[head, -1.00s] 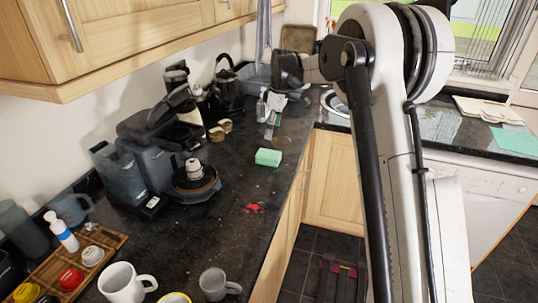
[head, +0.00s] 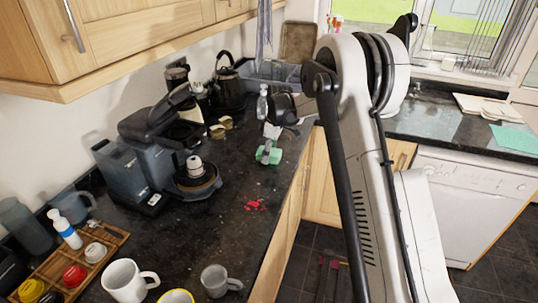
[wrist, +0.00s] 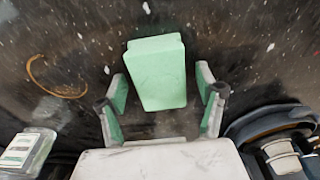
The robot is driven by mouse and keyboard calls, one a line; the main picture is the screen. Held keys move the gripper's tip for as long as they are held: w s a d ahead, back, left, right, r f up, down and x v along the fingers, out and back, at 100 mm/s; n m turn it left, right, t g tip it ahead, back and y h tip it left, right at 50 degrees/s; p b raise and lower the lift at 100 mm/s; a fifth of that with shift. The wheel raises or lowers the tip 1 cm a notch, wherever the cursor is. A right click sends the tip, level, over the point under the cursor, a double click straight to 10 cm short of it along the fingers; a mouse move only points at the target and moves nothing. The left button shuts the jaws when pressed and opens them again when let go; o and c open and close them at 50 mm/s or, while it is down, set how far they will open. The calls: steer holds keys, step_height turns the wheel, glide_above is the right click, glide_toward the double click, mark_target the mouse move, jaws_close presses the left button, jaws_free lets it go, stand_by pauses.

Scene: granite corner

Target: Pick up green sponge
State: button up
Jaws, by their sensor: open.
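The green sponge (head: 275,157) lies on the dark granite counter, near its front edge. In the wrist view the sponge (wrist: 157,72) is pale green and block-shaped. My gripper (head: 267,152) points down at the sponge and partly covers it in the head view. In the wrist view my gripper (wrist: 161,96) is open, one finger on each side of the sponge's near end, with gaps showing on both sides. I cannot tell how far the fingertips are above the counter.
A coffee machine (head: 157,145) stands to the left on the counter (head: 225,235). A red spill (head: 255,204) and several mugs, including a white mug (head: 124,281), are nearer. A kettle (head: 228,87) stands behind. The counter around the sponge is mostly clear.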

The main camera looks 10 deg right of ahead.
steer(key=shift+f, duration=0.3)
steer(key=shift+f+b, duration=0.3)
steer(key=shift+b, duration=0.1)
stand_by(0.5)
steer(key=c, duration=1)
